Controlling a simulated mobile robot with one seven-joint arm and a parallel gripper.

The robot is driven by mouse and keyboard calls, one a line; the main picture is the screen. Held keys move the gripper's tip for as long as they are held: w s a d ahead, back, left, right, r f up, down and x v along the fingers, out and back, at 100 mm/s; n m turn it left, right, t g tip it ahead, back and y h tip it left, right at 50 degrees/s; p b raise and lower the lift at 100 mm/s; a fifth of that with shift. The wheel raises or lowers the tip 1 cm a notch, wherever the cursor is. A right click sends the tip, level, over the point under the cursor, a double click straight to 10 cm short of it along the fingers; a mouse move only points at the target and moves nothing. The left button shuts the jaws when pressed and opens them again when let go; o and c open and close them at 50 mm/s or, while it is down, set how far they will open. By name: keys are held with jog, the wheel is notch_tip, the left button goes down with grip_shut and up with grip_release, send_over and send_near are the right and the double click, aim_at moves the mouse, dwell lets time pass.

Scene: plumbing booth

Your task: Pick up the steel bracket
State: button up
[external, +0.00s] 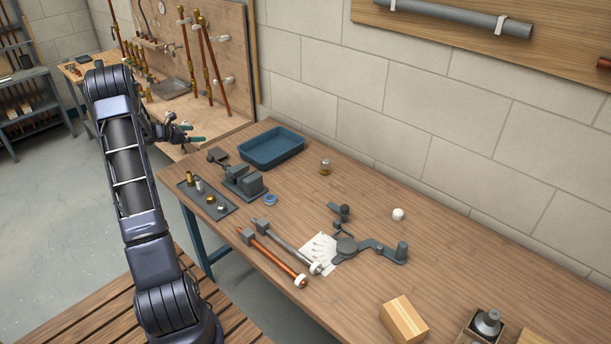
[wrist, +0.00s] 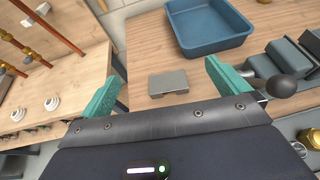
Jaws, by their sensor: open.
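A small flat grey metal piece, which looks like the steel bracket (wrist: 168,83), lies on the wooden bench close to its edge. In the external view the bracket (external: 216,155) is a small dark grey shape left of the blue tray. My gripper (external: 189,133) is open and empty, up near the bench's far left end. In the wrist view its two teal fingers (wrist: 162,73) are wide apart, with the bracket showing between and beyond them. The fingers appear apart from the bracket; the exact gap is hard to tell.
A blue tray (external: 271,147) stands behind the bracket. A grey vise (external: 245,181) with a ball-ended handle (wrist: 283,86) is close on the right. A dark mat (external: 208,197) holds several small fittings. A pegboard bench (external: 190,110) with copper pipes adjoins on the left.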

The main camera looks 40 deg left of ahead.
send_near(217, 153)
jog(key=x, duration=0.3)
jog(key=r+x, duration=0.1)
jog(key=x, duration=0.1)
jog(key=shift+w+f, duration=0.1)
jog(key=shift+w, duration=0.2)
jog(key=shift+w+f, duration=0.35)
jog(key=shift+w, duration=0.05)
jog(key=x, duration=0.4)
jog(key=shift+a+f, duration=0.15)
jog(key=shift+f, duration=0.15)
jog(key=shift+c, duration=0.2)
jog(key=c, duration=0.8)
